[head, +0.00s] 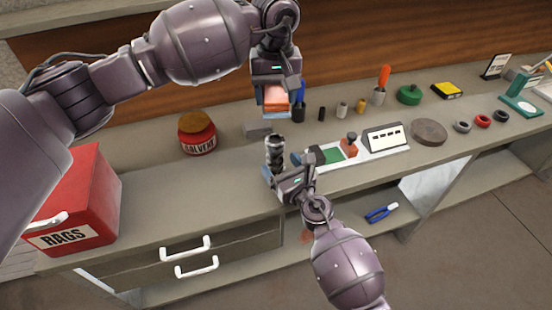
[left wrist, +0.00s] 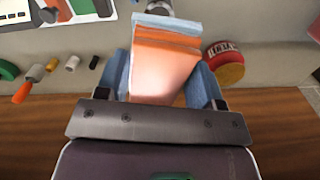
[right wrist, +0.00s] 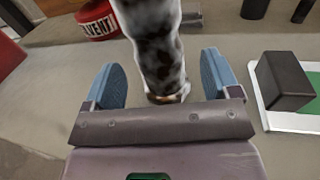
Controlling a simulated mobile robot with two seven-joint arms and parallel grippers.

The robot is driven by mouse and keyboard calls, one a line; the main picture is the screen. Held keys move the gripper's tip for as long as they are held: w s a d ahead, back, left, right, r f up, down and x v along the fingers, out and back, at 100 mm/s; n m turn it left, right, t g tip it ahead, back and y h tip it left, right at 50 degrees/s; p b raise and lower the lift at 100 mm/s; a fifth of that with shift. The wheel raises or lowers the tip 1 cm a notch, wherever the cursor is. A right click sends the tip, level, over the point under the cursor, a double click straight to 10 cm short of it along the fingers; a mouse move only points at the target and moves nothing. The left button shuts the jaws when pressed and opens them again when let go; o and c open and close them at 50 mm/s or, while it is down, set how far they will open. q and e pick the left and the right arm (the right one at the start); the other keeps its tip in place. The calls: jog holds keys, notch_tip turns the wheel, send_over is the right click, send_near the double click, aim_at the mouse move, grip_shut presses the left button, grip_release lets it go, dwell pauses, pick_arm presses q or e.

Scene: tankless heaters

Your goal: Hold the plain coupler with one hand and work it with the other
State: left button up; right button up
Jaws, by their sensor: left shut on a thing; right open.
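A mottled dark-and-silver cylinder (head: 274,150), which looks like the coupler, stands upright over the counter. My right gripper (head: 281,170) is open low around it. In the right wrist view the cylinder (right wrist: 158,45) stands between the two blue fingers, with gaps on both sides; its lower end shows a coppery rim. My left gripper (head: 276,106) is shut on a layered orange and light-blue block (left wrist: 168,65) and holds it above and behind the cylinder. In the head view the block (head: 276,99) is apart from the cylinder.
A grey block (head: 258,128) lies behind the cylinder. A white tray (head: 375,151) is to the right, a red solvent jar (head: 197,134) and a red rags box (head: 90,198) to the left. Small cylinders (head: 342,109) stand at the back.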

aim_at(280, 165)
jog(key=shift+x, duration=1.6)
jog(key=c, duration=1.1)
